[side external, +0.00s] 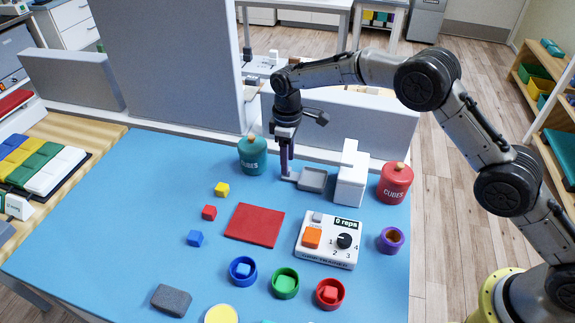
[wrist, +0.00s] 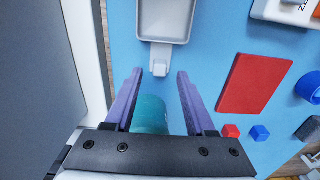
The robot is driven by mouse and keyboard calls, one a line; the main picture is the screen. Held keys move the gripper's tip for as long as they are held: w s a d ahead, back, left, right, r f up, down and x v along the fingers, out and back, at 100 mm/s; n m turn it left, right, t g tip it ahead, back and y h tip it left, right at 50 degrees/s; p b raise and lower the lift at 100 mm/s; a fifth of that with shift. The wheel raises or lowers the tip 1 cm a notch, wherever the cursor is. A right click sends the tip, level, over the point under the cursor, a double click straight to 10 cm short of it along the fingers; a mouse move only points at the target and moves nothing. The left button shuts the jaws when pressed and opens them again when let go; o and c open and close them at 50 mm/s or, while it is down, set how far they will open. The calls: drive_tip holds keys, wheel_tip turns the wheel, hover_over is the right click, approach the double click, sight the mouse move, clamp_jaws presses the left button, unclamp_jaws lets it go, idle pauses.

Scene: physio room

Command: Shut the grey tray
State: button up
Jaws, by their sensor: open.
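The grey tray (side external: 314,180) is a shallow open tray with a small handle tab on its left. It sticks out to the left of a white upright housing (side external: 353,178), so it stands open. In the wrist view the tray (wrist: 165,20) is at the top centre, its handle tab pointing toward me. My gripper (side external: 287,172) points down at the handle end of the tray. In the wrist view my gripper (wrist: 159,73) is open, with the tab seen between its purple fingertips and nothing held. Whether a finger touches the tab cannot be told.
A teal lidded pot (side external: 252,154) stands just left of my gripper, and a low grey-white panel (side external: 365,122) is behind. A red lidded pot (side external: 395,183) stands right of the housing. A white trainer box (side external: 328,240) and a red mat (side external: 255,225) lie in front.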

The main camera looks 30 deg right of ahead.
sight(304, 176)
drive_tip(key=shift+f, duration=1.4)
clamp_jaws()
idle(0.5)
